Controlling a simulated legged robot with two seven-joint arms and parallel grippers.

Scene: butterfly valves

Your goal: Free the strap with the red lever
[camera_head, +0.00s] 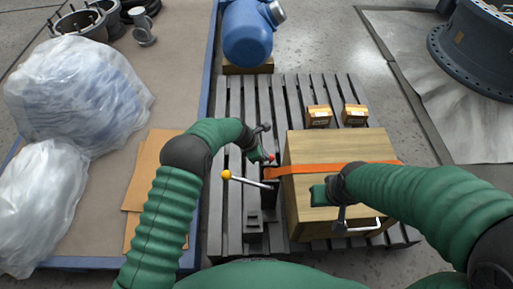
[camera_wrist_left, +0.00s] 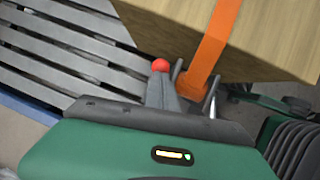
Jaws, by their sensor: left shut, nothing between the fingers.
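The red lever shows as a red knob (camera_head: 271,157) beside the crate's left side; in the left wrist view its red ball (camera_wrist_left: 160,65) sits just beyond my gripper. The orange strap (camera_head: 335,168) runs across the top of the wooden crate (camera_head: 320,212); in the left wrist view the strap (camera_wrist_left: 219,35) comes down the crate side toward my fingers. My left gripper (camera_head: 262,152) is shut and empty, close to the red knob; whether it touches is unclear. My right gripper (camera_head: 340,215) is over the crate's near top; its fingers are too unclear to read.
A lever with a yellow knob (camera_head: 226,174) stands left of the crate, near my left arm. The crate rests on a grey slatted pallet (camera_head: 232,215). Two small boxes (camera_head: 319,116) and a blue tank (camera_head: 247,35) lie beyond. Plastic-wrapped bundles (camera_head: 75,90) are at left.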

